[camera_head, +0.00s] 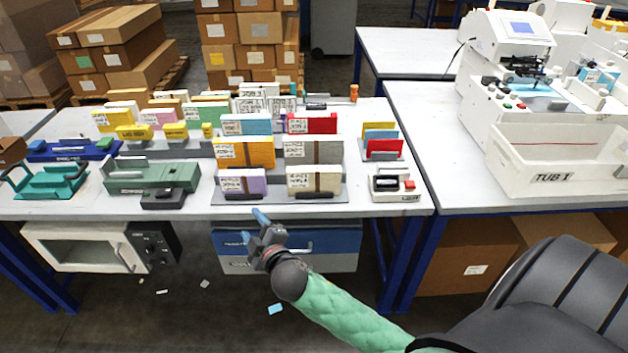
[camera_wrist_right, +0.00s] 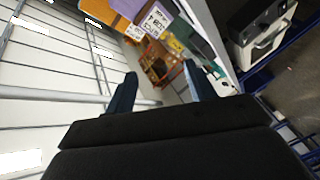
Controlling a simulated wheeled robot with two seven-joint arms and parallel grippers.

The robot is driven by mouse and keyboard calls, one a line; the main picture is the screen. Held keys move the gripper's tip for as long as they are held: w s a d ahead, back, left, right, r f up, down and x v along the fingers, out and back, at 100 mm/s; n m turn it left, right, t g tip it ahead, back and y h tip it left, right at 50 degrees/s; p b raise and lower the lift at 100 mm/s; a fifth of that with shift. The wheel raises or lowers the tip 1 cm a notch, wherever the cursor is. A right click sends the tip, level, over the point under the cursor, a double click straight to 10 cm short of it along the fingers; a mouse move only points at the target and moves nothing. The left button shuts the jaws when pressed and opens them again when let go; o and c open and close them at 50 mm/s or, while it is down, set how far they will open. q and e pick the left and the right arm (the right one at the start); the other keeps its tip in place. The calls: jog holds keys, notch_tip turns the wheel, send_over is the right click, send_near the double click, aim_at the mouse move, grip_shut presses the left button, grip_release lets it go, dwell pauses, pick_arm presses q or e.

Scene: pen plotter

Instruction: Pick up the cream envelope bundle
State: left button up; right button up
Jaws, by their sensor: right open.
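The cream envelope bundle (camera_head: 314,181) stands upright in the front row of the sorting rack, with a brown band around its middle and a label at its upper left. A lilac bundle (camera_head: 243,184) stands to its left in the same row. My right gripper (camera_head: 257,228) is open and empty in front of the table's front edge, lower than the bundle and to its left, apart from it. In the right wrist view its two fingers (camera_wrist_right: 158,88) are spread with nothing between them. I cannot pick out the cream bundle in that view. My left gripper is not in view.
An orange bundle (camera_head: 245,153) and a grey bundle (camera_head: 314,151) stand behind the front row. A green machine (camera_head: 152,176) is left of the rack. A small white device (camera_head: 393,188) and a sorter with red and blue cards (camera_head: 383,147) are to its right.

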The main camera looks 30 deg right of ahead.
jog(key=w+a+r+n+t+y, duration=0.2)
jog(key=w+a+r+n+y, duration=0.3)
jog(key=r+n+y, duration=0.5)
jog(key=n+g+h+p, duration=0.2)
jog(key=n+g+h, duration=0.8)
jog(key=n+g, duration=1.3)
send_over(314, 168)
jog(key=f+n+t, duration=0.1)
jog(key=t, duration=0.1)
jog(key=f+n+t, duration=0.2)
jog(key=shift+s+a+f+n, duration=0.15)
jog(key=shift+a+f+n, duration=0.15)
jog(key=shift+a, duration=0.1)
jog(key=shift+s+d, duration=0.1)
jog(key=shift+d, duration=0.15)
jog(key=shift+d+f, duration=0.1)
jog(key=shift+f, duration=0.35)
jog(key=shift+f+p, duration=0.3)
jog(key=shift+f, duration=0.65)
notch_tip(314, 168, down, 4)
jog(key=p, duration=0.2)
jog(key=shift+f+p, duration=0.1)
jog(key=shift+p, duration=0.25)
jog(key=shift+f, duration=0.35)
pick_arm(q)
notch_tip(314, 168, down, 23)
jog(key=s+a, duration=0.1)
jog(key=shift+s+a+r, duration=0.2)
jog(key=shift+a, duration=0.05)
